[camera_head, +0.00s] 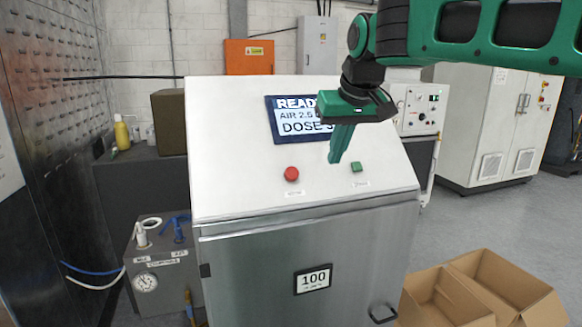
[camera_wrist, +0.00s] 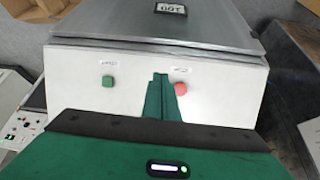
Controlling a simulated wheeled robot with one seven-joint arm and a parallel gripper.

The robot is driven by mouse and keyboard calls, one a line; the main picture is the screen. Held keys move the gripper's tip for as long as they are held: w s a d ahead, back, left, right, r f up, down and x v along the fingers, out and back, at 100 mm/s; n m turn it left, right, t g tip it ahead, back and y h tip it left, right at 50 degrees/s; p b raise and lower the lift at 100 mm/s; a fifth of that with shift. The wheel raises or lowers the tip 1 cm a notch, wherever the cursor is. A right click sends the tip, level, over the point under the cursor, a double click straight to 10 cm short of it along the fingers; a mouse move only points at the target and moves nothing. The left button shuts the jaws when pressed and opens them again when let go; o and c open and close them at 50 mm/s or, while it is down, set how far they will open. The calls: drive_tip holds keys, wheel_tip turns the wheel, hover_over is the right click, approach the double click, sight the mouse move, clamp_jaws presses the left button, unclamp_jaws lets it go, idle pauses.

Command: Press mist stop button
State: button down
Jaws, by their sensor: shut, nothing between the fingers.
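The red round button (camera_head: 291,174) is on the left of the white sloped panel, with a small label below it too small to read. My gripper (camera_head: 335,160) is shut and empty, pointing down over the panel between the two buttons, apart from both. In the wrist view, turned upside down, the shut fingers (camera_wrist: 160,76) appear just left of the red button (camera_wrist: 181,89), whose edge they partly cover; the green button (camera_wrist: 108,82) is farther left.
A display (camera_head: 284,125) above the buttons reads READY, partly hidden by my gripper. Open cardboard boxes (camera_head: 532,302) stand at the lower right. A white cabinet (camera_head: 489,120) stands behind at right, and a pump unit with a gauge (camera_head: 146,282) at lower left.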

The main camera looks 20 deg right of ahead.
sight(293, 172)
drive_tip(key=w+a+r+n+t, duration=0.1)
drive_tip(key=w+a+r, duration=0.2)
drive_tip(key=a+r, duration=0.2)
drive_tip(key=shift+y, duration=0.3)
drive_tip(key=shift+w, duration=0.1)
drive_tip(key=x, duration=1.3)
drive_tip(key=shift+w, duration=0.25)
drive_tip(key=shift+w+f, duration=0.2)
drive_tip(key=shift+w, duration=0.05)
